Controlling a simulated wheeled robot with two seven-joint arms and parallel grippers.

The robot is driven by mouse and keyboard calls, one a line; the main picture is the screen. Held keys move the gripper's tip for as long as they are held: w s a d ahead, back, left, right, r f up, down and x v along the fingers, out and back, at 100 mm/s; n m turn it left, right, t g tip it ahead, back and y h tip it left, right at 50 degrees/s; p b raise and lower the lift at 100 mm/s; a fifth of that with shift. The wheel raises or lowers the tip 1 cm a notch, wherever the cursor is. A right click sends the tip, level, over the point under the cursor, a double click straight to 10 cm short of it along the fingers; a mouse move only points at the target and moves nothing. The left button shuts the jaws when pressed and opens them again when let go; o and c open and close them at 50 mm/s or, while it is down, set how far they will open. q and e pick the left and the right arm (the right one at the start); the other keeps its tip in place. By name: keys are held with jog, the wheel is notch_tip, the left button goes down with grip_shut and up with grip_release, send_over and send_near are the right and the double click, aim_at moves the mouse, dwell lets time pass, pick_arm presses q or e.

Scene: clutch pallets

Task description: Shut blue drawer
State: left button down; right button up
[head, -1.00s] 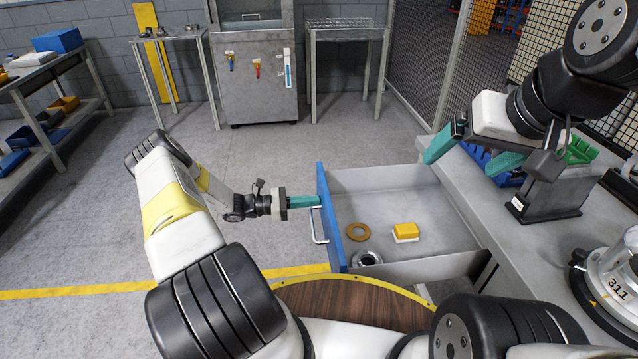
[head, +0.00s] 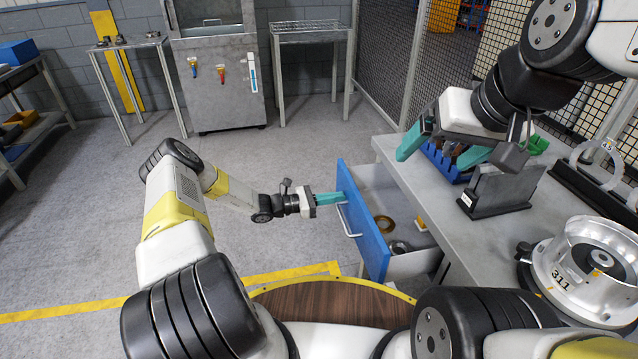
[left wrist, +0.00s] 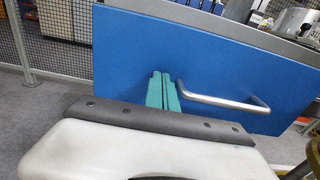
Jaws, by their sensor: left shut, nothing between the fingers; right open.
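The blue drawer (head: 363,222) sticks part way out of the grey workbench, its blue front facing left. Inside it a brown ring (head: 384,224), a metal ring (head: 400,247) and part of a yellow block (head: 421,222) show. My left gripper (head: 341,198) is shut and empty, its teal fingertips at the drawer front beside the handle (head: 347,220). In the left wrist view the shut fingers (left wrist: 161,78) meet the blue front (left wrist: 200,60) just left of the silver handle (left wrist: 225,102); exact contact is hard to tell. My right gripper (head: 437,158) is open and empty above the bench.
The workbench (head: 500,240) holds a blue bin (head: 443,162), a dark stand (head: 497,190) and a round metal housing marked 311 (head: 590,265). A mesh fence (head: 385,50) stands behind. The floor left of the drawer is clear.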

pick_arm(q)
send_over(378, 205)
jog(key=shift+w+d, duration=0.1)
jog(key=shift+d, duration=0.25)
jog(key=shift+d+r, duration=0.1)
jog(key=shift+r, duration=0.05)
